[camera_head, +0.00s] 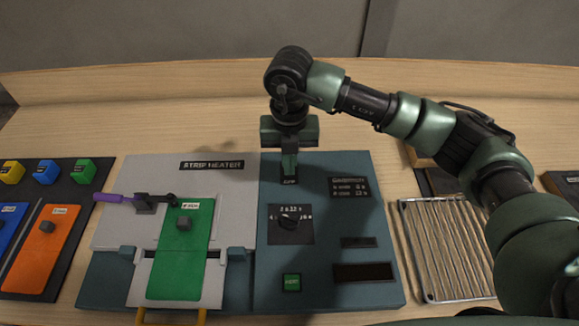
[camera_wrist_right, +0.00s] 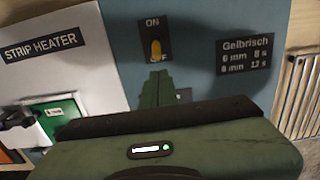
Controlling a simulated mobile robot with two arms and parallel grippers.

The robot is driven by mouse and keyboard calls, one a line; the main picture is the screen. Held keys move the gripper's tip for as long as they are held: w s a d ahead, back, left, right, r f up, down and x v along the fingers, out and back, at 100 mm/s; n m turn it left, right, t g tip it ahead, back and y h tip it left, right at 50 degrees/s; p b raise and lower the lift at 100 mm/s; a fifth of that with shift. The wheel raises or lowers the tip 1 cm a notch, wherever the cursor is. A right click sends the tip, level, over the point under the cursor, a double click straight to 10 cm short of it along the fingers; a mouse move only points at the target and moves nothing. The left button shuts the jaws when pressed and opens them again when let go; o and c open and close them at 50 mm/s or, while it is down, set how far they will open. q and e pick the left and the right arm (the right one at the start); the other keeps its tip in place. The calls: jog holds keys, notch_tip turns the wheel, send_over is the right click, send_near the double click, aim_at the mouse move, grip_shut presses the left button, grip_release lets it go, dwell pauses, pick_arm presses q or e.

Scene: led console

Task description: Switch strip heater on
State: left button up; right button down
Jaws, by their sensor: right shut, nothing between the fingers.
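The strip heater console (camera_head: 330,285) is a blue-grey panel with a grey-white section at its left labelled STRIP HEATER. Its switch is a small black plate near the panel's top; in the wrist view the switch (camera_wrist_right: 155,50) has an orange lever between ON above and OFF below, closer to OFF. In the head view my gripper mostly covers this plate. My right gripper (camera_head: 290,175) points down at the plate, shut and empty. Its fingertips (camera_wrist_right: 157,74) appear just below the lever, near OFF; I cannot tell whether they touch. My left gripper is not in view.
A dial (camera_head: 289,222) and a green button (camera_head: 292,283) sit lower on the panel. A green sheet (camera_head: 180,262) lies on the heater section, beside a purple-handled lever (camera_head: 110,198).

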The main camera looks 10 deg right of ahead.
jog(key=shift+f+b, duration=1.3)
jog(key=shift+f, duration=0.1)
jog(key=shift+w, duration=0.2)
jog(key=shift+w+d, duration=0.15)
jog(key=shift+w, duration=0.15)
jog(key=shift+w+b, duration=0.15)
jog(key=shift+b, duration=0.15)
jog(key=shift+w+d, duration=0.1)
jog(key=shift+w, duration=0.4)
jog(key=shift+r, duration=0.15)
notch_tip(320, 180, up, 7)
jog(key=p, duration=0.3)
jog(key=shift+s, duration=0.45)
